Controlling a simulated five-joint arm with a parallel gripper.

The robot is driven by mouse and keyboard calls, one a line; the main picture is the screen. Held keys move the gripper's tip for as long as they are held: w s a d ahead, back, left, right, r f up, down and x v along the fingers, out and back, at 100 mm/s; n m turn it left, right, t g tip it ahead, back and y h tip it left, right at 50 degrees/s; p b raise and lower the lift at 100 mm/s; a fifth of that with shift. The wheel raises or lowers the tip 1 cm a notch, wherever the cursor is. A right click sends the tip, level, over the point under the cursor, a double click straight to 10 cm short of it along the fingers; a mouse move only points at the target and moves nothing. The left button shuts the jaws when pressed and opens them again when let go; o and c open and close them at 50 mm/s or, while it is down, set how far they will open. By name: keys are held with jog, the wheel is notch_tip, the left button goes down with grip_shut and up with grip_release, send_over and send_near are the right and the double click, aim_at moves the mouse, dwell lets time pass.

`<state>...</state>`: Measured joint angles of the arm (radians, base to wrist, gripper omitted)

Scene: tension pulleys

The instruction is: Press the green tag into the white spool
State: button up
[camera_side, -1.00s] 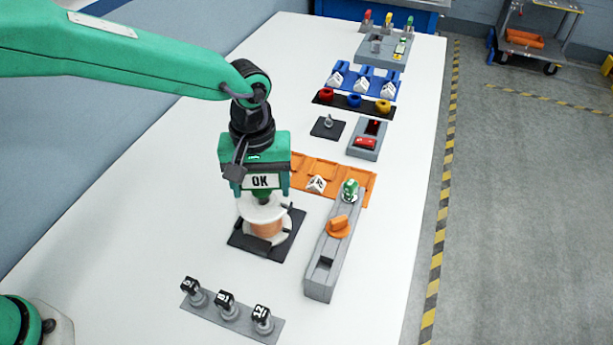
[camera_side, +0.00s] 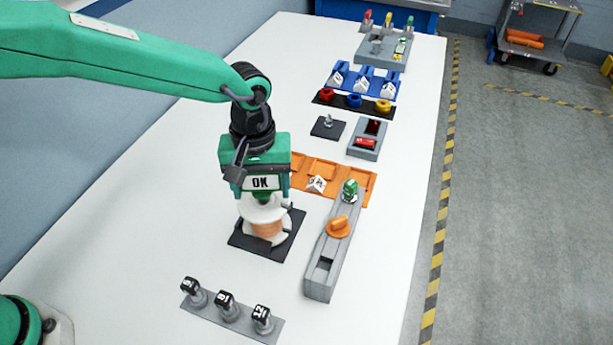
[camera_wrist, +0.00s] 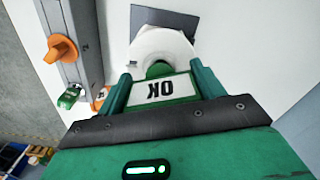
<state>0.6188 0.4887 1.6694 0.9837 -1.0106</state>
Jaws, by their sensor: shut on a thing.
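The green tag (camera_side: 262,183), with a white "OK" label, is upright between the fingers of my gripper (camera_side: 258,189), which is shut on it. It also shows in the wrist view (camera_wrist: 160,88), where the label is upside down. The white spool (camera_side: 266,213), wound with orange, stands directly below on a dark square plate (camera_side: 278,251). A green lower part of the tag meets the spool's top; I cannot tell how deep it sits. The spool's white top flange shows beyond the tag in the wrist view (camera_wrist: 160,45).
A grey rail (camera_side: 319,279) with an orange knob (camera_side: 339,227) and a small green piece (camera_side: 349,190) stands to the right. An orange tray (camera_side: 360,187) lies behind. Several black-topped pegs stand on a grey strip (camera_side: 233,324) in front. The table's left side is clear.

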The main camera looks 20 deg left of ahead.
jog(key=shift+f, duration=0.9)
dwell(0.4)
jog(key=shift+r, duration=0.45)
dwell(6.1)
